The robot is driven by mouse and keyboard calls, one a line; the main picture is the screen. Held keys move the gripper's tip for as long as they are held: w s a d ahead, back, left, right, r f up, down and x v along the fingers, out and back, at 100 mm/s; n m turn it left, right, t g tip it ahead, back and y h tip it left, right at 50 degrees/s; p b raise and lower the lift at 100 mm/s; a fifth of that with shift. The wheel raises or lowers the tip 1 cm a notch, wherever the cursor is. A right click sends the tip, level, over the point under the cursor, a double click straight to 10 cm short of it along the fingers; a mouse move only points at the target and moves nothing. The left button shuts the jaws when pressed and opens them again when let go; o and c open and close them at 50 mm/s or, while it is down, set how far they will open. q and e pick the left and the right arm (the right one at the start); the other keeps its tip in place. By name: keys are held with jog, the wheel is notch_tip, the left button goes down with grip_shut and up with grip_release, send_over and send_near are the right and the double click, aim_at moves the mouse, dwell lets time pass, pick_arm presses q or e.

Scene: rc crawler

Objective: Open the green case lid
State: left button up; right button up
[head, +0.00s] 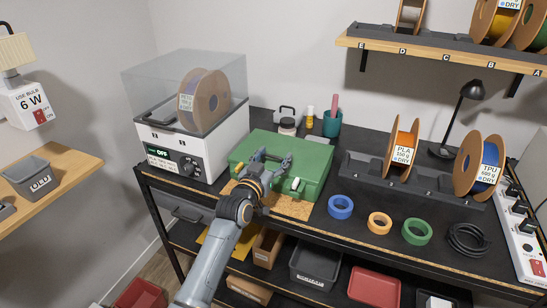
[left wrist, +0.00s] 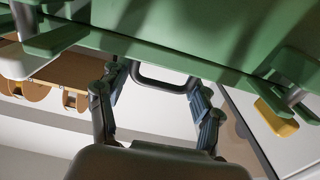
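The green case (head: 308,153) lies on the dark workbench with its lid down, and its front faces me. My left gripper (head: 272,157) is over the front part of the case, fingers spread. In the left wrist view the green case (left wrist: 190,30) fills the top of the picture. Its dark handle (left wrist: 163,86) sits between the two open fingers of my left gripper (left wrist: 158,92); I cannot tell whether they touch it. A latch shows on each side, the left latch (left wrist: 52,40) and the right latch (left wrist: 290,92). My right gripper is not in view.
A filament dryer (head: 185,150) stands left of the case. A spool rack (head: 400,178) stands to its right. Blue (head: 341,207), orange (head: 379,223) and green (head: 417,231) rings lie near the front edge. A teal cup (head: 332,124) stands behind.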

aim_at(281, 155)
pick_arm(q)
jog(key=c, duration=1)
jog(key=r+p, duration=0.2)
jog(key=p, duration=0.1)
jog(key=w+r+g+p, duration=0.1)
jog(key=p, duration=0.2)
jog(key=shift+d+r, duration=0.2)
jog(key=shift+r, duration=0.15)
jog(key=w+d+r+p, duration=0.1)
jog(key=w+r, duration=0.3)
jog(key=r, duration=0.2)
jog(key=shift+d, duration=0.15)
jog(key=shift+w, duration=0.1)
